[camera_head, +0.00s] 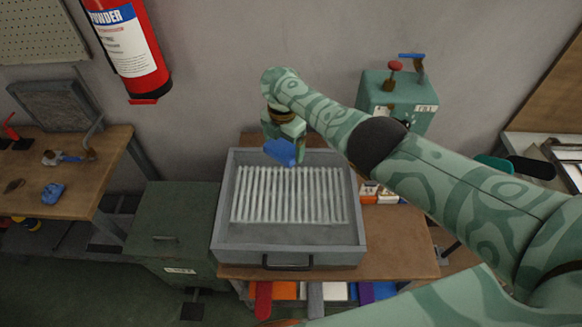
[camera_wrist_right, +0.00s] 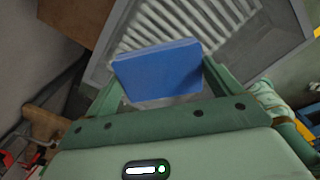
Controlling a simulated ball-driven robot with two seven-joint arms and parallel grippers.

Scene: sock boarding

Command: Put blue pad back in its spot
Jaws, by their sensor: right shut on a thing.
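The blue pad (camera_head: 281,151) is held in my right gripper (camera_head: 285,140), above the back part of a grey tray (camera_head: 225,235). In the right wrist view the blue pad (camera_wrist_right: 158,70) sits between the two green fingers, with the tray's ribbed floor behind it. The tray holds a row of pale ribs (camera_head: 290,195) and has a black handle at its front. The pad appears to be above the ribs; I cannot tell the exact gap. My left gripper is not in the head view.
A green box with a red knob (camera_head: 396,95) stands behind my right arm. A wooden table (camera_head: 75,160) at the left holds a small blue item (camera_head: 53,193). A green cabinet (camera_head: 172,230) stands left of the tray. A fire extinguisher (camera_head: 128,45) hangs on the wall.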

